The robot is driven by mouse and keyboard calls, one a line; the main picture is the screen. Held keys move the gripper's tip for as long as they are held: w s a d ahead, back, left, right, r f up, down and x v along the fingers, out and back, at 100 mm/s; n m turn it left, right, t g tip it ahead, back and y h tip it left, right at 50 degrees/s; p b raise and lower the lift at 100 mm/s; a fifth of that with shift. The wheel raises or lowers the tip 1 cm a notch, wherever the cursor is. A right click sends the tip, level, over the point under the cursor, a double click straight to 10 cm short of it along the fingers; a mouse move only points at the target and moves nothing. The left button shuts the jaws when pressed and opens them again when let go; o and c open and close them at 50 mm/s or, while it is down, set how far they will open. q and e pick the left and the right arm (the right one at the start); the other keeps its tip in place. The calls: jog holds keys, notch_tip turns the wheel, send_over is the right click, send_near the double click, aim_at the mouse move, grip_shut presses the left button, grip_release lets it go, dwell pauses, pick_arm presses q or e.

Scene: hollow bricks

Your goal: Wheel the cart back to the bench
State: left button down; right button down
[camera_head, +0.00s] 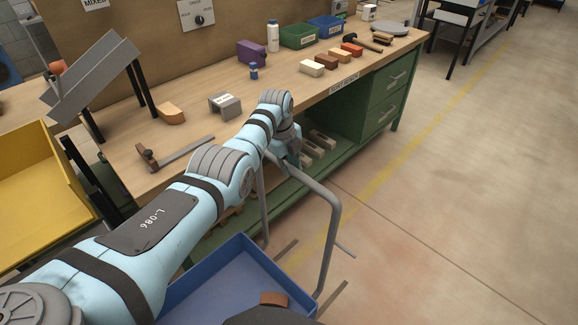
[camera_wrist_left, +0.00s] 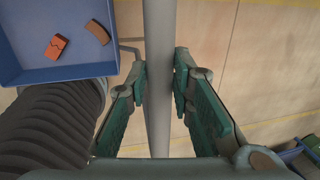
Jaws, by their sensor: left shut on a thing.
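The cart has a blue tray (camera_head: 215,285) at the bottom of the head view, with a tubular grey handle (camera_head: 330,225) rising beside it. My left gripper (camera_head: 287,150) is at the handle, its fingers mostly hidden by my arm. In the left wrist view the left gripper (camera_wrist_left: 160,80) has its fingers on both sides of the grey handle bar (camera_wrist_left: 158,30), shut on it. The tray (camera_wrist_left: 60,74) also shows there, with an orange brick and a brown brick in it. The wooden-topped bench (camera_head: 190,85) with green drawers stands just beyond the cart. My right gripper is not in view.
On the bench lie a purple block (camera_head: 251,53), a white bottle (camera_head: 273,37), green and blue bins, several small bricks and a hammer. Hollow bricks (camera_head: 312,148) sit on its lower shelf. A yellow container (camera_head: 40,190) is at left. Open floor (camera_head: 470,200) lies to the right.

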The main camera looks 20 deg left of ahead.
pick_arm(q)
jog(key=c, duration=1.4)
grip_release()
jog(key=shift+w, duration=0.1)
jog(key=r, duration=0.4)
jog(key=s+r, duration=0.1)
jog(key=r, duration=0.3)
jog(key=s+r, duration=0.1)
jog(key=r, duration=0.2)
jog(key=shift+a+r, duration=0.4)
